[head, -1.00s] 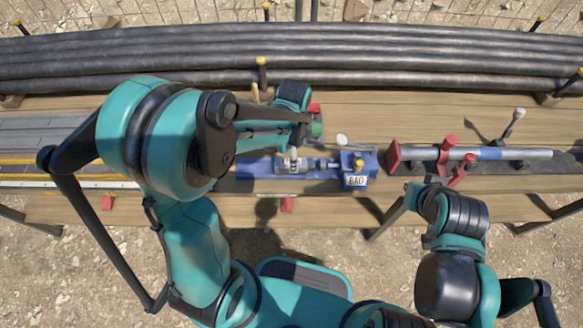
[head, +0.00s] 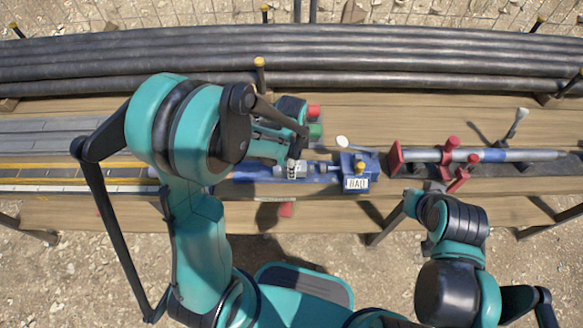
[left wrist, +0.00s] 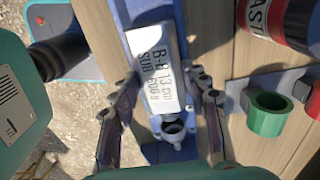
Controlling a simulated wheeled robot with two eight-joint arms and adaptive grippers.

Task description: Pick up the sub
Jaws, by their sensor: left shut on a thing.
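The sub (left wrist: 155,65) is a pale grey piece printed with "SUB", a 13 cm length and 600 g, with a narrower dark metal end (left wrist: 173,128). My left gripper (left wrist: 165,92) is shut on it, one finger on each side. In the head view the sub (head: 291,172) lies along the line of the blue rail, partly covered by my left gripper (head: 293,162). I cannot tell whether it touches the rail. My right gripper (head: 413,203) is near the table's front edge, away from the sub; its fingers are not clear.
A blue block labelled "BAD" (head: 356,183) stands right of the sub. A green cup (left wrist: 266,115) and a red-labelled can (left wrist: 285,22) are beside the rail. Long dark pipes (head: 400,55) line the back.

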